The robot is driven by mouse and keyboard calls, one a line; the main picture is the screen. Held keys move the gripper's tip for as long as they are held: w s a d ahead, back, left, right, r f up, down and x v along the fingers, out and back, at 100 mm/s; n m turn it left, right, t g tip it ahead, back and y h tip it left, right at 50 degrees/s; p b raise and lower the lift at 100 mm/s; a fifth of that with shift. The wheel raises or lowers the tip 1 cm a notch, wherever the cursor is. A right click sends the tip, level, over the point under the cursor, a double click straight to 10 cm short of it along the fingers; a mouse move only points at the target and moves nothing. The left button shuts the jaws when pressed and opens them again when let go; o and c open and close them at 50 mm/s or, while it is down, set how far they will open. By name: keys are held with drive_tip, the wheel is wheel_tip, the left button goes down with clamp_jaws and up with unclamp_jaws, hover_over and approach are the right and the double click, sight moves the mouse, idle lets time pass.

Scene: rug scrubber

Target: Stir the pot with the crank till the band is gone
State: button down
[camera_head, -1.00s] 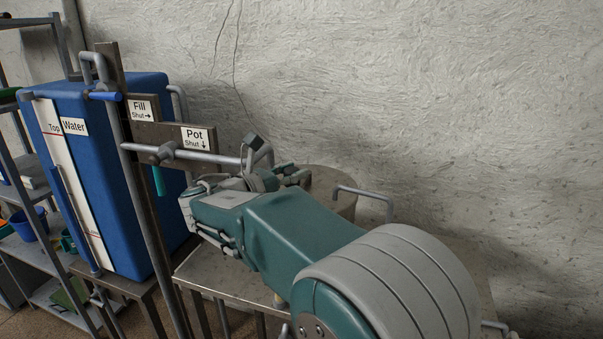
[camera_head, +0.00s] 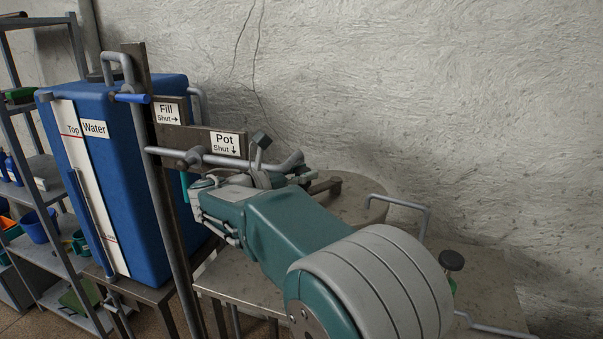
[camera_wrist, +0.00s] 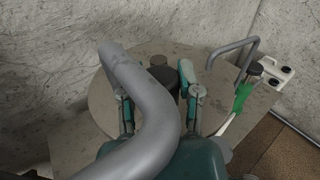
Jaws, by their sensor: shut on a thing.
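The round grey pot (camera_head: 350,203) stands on a metal bench by the wall, with a flat top and a side handle (camera_head: 400,203). In the wrist view its top (camera_wrist: 101,103) lies below my gripper (camera_wrist: 157,85). My two fingers are either side of a dark round crank knob (camera_wrist: 161,76) and shut on it. In the head view my forearm and wrist hide most of the gripper; a dark crank bar (camera_head: 325,186) shows just beyond. A bent grey pipe (camera_wrist: 145,100) crosses the wrist view and hides part of the fingers. I cannot make out a band.
A blue water tank (camera_head: 155,205) stands left of the pot. Lever boards labelled Fill (camera_head: 167,112) and Pot (camera_head: 226,143) rise beside my wrist. A shelf rack (camera_head: 40,230) stands far left; the wall is close behind.

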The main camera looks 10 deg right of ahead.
idle(0.3)
drive_tip(key=shift+c, duration=1.4)
unclamp_jaws()
drive_tip(key=v, duration=1.2)
drive_tip(key=shift+a, duration=0.1)
